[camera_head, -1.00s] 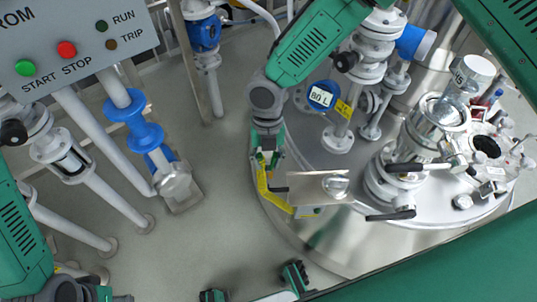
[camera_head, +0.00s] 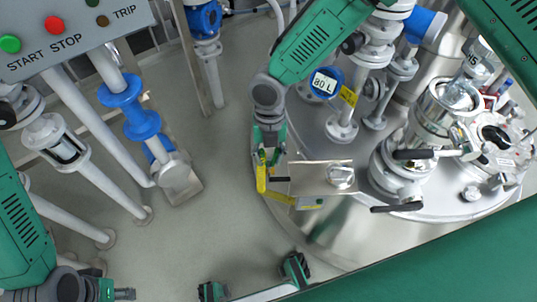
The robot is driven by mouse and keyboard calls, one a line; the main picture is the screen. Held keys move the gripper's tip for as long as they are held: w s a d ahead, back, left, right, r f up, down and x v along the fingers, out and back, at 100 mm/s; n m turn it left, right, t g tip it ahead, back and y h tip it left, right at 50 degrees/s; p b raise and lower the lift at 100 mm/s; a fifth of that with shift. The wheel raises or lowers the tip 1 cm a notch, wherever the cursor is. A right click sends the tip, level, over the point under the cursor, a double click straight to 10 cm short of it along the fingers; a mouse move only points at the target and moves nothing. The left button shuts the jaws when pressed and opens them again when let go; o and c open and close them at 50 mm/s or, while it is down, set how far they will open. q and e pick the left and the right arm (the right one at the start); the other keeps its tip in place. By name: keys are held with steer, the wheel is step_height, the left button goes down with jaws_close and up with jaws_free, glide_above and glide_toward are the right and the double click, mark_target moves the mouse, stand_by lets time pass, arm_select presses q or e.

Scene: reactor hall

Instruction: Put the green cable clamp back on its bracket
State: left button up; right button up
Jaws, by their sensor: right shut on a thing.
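My right gripper (camera_head: 268,150) points down beside the left end of a metal plate. It is shut on a small green piece (camera_head: 274,157) that appears to be the green cable clamp; the fingers hide most of it. A bent yellow strip (camera_head: 262,180) lies directly below the fingertips and runs under the plate. I cannot tell whether clamp and strip touch, or which part is the bracket.
The metal plate (camera_head: 305,178) with a round knob (camera_head: 341,176) sticks out at the vessel's rim (camera_head: 440,214). Valves with black handles (camera_head: 420,154) stand to its right. A control panel (camera_head: 75,30) and pipes with a blue fitting (camera_head: 140,122) are at left. The floor (camera_head: 220,190) between is clear.

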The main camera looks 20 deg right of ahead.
mark_target(269, 166)
steer(key=shift+r, duration=0.1)
stand_by(0.6)
steer(key=shift+f+b, duration=0.7)
steer(key=shift+f, duration=0.95)
steer(key=shift+p, duration=0.3)
stand_by(0.5)
steer(key=shift+f+b, duration=0.4)
steer(key=shift+f, duration=0.2)
stand_by(0.6)
steer(key=o, duration=1.1)
